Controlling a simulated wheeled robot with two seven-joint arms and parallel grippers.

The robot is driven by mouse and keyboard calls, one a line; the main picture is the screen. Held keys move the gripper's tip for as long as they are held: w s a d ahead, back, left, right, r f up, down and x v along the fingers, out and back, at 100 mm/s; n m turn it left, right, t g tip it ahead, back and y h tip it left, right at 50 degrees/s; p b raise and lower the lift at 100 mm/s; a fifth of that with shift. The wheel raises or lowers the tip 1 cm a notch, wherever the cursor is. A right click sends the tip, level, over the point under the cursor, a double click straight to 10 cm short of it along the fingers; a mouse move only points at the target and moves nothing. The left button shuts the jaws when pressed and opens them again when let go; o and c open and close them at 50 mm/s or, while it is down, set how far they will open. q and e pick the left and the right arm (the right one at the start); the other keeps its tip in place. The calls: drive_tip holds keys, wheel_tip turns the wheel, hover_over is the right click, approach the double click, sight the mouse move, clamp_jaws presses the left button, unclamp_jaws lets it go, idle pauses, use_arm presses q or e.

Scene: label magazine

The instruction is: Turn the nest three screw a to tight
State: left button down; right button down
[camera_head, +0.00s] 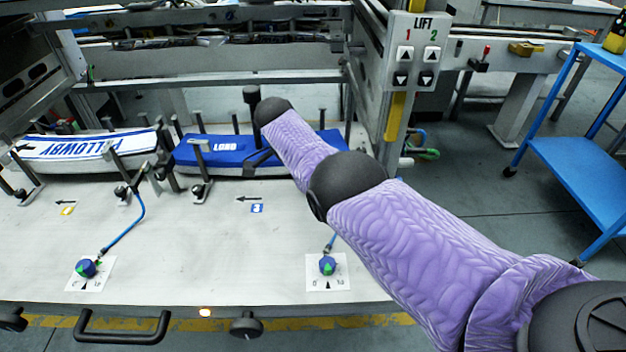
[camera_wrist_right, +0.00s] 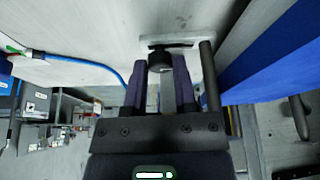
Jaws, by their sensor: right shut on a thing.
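My right gripper (camera_wrist_right: 160,68) shows in the right wrist view, its two dark purple fingers on either side of a small black screw knob (camera_wrist_right: 160,62). The fingers are shut on this knob, which sits on a pale metal bracket (camera_wrist_right: 185,42). In the head view my right arm reaches over the table to the blue label stack marked "LOND" (camera_head: 225,151); the arm hides most of the gripper and the screw there. A blue plate (camera_head: 257,208) with an arrow beside it lies in front of this stack; its number is hard to read. My left gripper is out of view.
A white label stack (camera_head: 85,147) lies to the left, between posts and clamps. Upright posts stand close around the nests. The front middle of the table (camera_head: 200,260) is clear.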

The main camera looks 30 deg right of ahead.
drive_tip(key=c, duration=0.8)
unclamp_jaws()
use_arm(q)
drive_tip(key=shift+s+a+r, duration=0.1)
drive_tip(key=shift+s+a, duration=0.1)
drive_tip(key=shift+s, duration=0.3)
use_arm(e)
drive_tip(key=o, duration=0.4)
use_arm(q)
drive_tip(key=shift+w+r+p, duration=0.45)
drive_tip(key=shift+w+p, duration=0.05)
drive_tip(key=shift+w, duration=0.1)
use_arm(e)
drive_tip(key=v, duration=1)
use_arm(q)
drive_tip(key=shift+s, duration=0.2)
